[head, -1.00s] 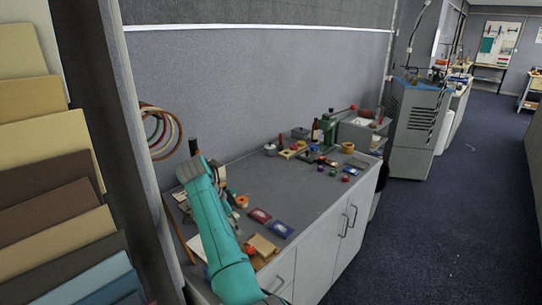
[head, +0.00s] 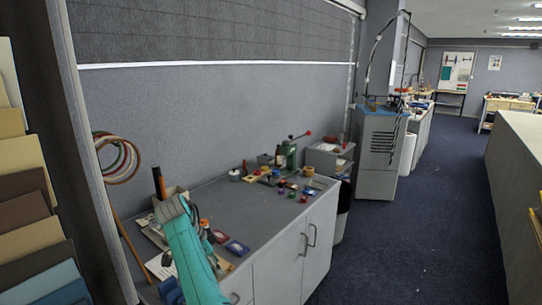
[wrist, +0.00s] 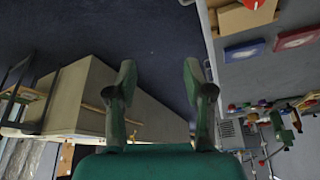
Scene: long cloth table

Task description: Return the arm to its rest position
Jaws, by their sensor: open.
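My gripper (wrist: 158,80) is open and empty in the wrist view, its two green fingers apart with dark blue carpet behind them. In the head view my turquoise arm (head: 193,258) rises from the bottom edge, in front of the near end of the grey-topped bench (head: 222,204). My gripper cannot be made out clearly in the head view.
The bench holds a blue box (head: 236,248), a red box (head: 219,236), several small coloured pieces and a green press (head: 288,158). Coloured hoops (head: 118,160) hang on the wall. A grey cabinet (head: 378,152) stands beyond. The carpeted aisle (head: 420,230) is clear.

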